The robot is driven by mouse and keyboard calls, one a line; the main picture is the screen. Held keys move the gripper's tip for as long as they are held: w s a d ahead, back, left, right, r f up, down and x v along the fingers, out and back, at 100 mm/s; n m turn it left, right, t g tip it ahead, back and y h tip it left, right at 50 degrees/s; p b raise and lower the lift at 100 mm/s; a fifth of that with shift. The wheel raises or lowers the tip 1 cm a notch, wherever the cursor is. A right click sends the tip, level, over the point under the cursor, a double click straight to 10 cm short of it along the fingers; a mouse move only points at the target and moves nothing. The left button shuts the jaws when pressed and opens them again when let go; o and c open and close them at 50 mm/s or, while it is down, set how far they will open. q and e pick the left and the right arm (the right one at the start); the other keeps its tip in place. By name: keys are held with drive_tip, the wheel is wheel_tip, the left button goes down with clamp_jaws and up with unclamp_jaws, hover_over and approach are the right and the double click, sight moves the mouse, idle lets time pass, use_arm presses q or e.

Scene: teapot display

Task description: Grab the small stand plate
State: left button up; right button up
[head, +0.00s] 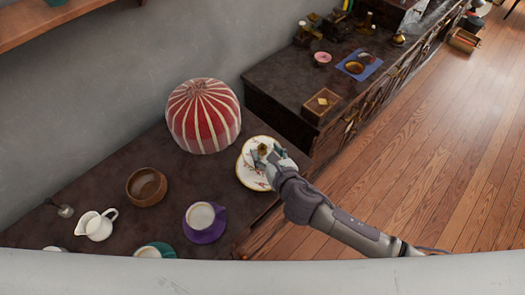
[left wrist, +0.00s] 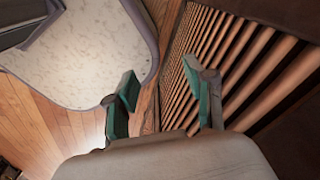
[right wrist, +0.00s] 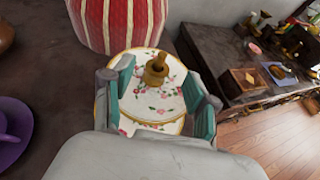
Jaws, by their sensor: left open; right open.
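The small stand plate is a white, floral, gold-rimmed tiered stand (head: 252,177) at the table's right end; it also shows in the right wrist view (right wrist: 145,100). A gold knob handle (right wrist: 156,68) rises from its upper plate. My right gripper (head: 268,157) is over the stand and covers part of it in the head view. In the right wrist view, the open right gripper (right wrist: 156,88) has one finger on each side of the upper plate. I cannot tell whether they touch it. My left gripper (left wrist: 158,78) is open and empty, away from the table.
A red-and-white striped cover (head: 203,117) stands close behind the stand. A purple cup and saucer (head: 204,222), brown bowl (head: 146,187) and white jug (head: 95,225) are to the left. A dark cabinet (head: 277,85) stands beyond. Wooden slats (left wrist: 255,75) are near my left gripper.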

sight(263, 149)
drive_tip(key=x, duration=0.3)
drive_tip(key=shift+w+a+f, duration=0.15)
drive_tip(key=shift+a, duration=0.1)
drive_tip(key=shift+d, duration=0.1)
clamp_jaws()
